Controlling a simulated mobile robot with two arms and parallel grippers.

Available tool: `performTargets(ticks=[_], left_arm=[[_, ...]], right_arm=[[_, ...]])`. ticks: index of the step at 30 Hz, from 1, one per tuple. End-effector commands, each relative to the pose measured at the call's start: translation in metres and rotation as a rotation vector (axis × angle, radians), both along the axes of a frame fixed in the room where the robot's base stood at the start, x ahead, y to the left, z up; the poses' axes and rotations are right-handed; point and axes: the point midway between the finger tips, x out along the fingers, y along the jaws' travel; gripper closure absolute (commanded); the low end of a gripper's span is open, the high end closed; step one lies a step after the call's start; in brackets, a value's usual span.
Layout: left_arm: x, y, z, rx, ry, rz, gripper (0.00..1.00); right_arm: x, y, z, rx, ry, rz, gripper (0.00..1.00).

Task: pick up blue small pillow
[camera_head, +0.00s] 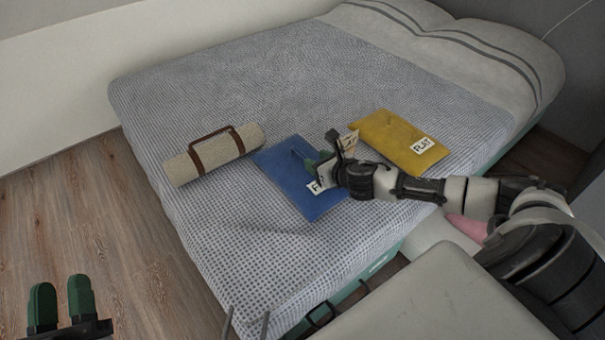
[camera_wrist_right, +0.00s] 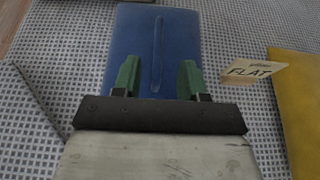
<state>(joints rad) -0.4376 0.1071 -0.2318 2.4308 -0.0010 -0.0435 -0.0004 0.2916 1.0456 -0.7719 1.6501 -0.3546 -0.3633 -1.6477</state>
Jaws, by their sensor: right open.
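The blue small pillow (camera_head: 297,184) lies flat on the bed, between a beige roll and a yellow pillow. A white label on it is partly hidden by my right gripper (camera_head: 318,162), which is over the pillow. In the right wrist view the blue pillow (camera_wrist_right: 155,50) has a raised seam down its middle. The green fingers of my right gripper (camera_wrist_right: 158,80) are apart, one on each side of this seam, with nothing visibly held; whether they touch the pillow I cannot tell. My left gripper (camera_head: 61,303) is low at the left, over the floor, its green fingers apart and empty.
The yellow pillow (camera_head: 389,137) with a FLAT label lies to the right of the blue one. The beige roll (camera_head: 199,168) with brown straps and handle lies to the left. The bed (camera_head: 240,245) has a checked cover; bed pillows (camera_head: 455,60) are at its head.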

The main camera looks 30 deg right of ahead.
Motion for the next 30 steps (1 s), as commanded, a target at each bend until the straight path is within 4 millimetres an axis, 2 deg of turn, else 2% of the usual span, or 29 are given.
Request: performTargets(ticks=[5, 18, 28, 30], left_arm=[[-0.004, -0.001, 0.008, -0.024, -0.085, -0.006, 0.63], [-0.034, 0.000, 0.045, -0.132, -0.454, -0.026, 0.63], [-0.038, 0.001, 0.048, -0.141, -0.483, -0.028, 0.63], [-0.038, 0.001, 0.048, -0.141, -0.483, -0.028, 0.63]], right_arm=[[0.009, 0.001, -0.005, 0.002, -0.001, -0.002, 0.58], [0.045, 0.005, -0.020, 0.002, -0.001, -0.001, 0.58], [0.047, 0.005, -0.021, 0.002, 0.001, -0.001, 0.58], [0.047, 0.005, -0.021, 0.002, 0.001, -0.001, 0.67]])
